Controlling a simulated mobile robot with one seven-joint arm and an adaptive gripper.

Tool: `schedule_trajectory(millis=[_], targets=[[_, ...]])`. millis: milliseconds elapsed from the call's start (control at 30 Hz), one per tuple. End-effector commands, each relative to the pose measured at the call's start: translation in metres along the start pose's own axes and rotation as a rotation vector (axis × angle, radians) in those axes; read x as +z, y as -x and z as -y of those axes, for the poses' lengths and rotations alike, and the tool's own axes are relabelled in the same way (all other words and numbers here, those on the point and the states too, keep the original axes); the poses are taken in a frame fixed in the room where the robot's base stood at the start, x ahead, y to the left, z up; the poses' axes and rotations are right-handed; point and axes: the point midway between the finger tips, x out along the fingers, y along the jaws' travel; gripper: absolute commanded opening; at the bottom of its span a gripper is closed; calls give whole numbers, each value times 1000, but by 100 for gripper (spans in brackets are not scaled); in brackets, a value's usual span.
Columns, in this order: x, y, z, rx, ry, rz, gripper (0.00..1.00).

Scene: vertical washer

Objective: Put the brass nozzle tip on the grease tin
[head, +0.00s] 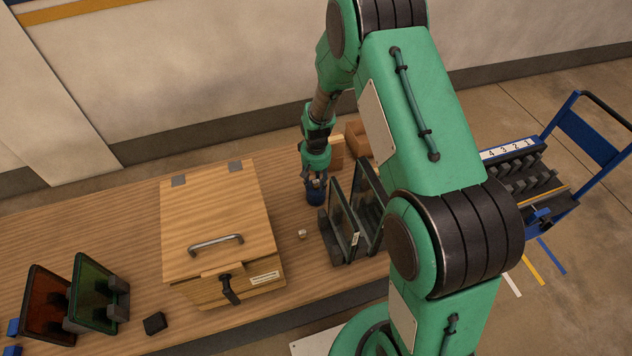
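My gripper (316,181) points down over the back middle of the wooden workbench, right above a dark blue round tin (316,197), which looks like the grease tin. The fingertips are at the tin's top, small and partly dark; I cannot tell whether they are open, or whether they hold or touch anything. A tiny pale spot shows between them, too small to name. A small pale brassy piece (302,234) lies on the bench nearer the front, apart from the tin; it may be the brass nozzle tip, but it is too small to be sure.
A wooden box (222,215) with a handled lid stands left of the gripper. A rack with dark glass panels (345,225) stands close right of the tin. Tinted panels (92,290) and a black block (154,323) are at the front left. A blue cart (585,140) stands beyond the bench.

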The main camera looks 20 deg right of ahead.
Motion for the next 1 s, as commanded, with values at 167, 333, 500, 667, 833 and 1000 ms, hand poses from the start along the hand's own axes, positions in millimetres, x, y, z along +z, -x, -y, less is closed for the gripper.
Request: schedule_trajectory(millis=[167,333,500,667,833,1000], targets=[[0,0,0,0,0,0,40],[0,3,0,0,0,0,40],[-1,15,0,0,0,-3,40],[-1,35,0,0,0,-3,40],[-1,63,0,0,0,-3,40],[-1,91,0,0,0,-3,40]])
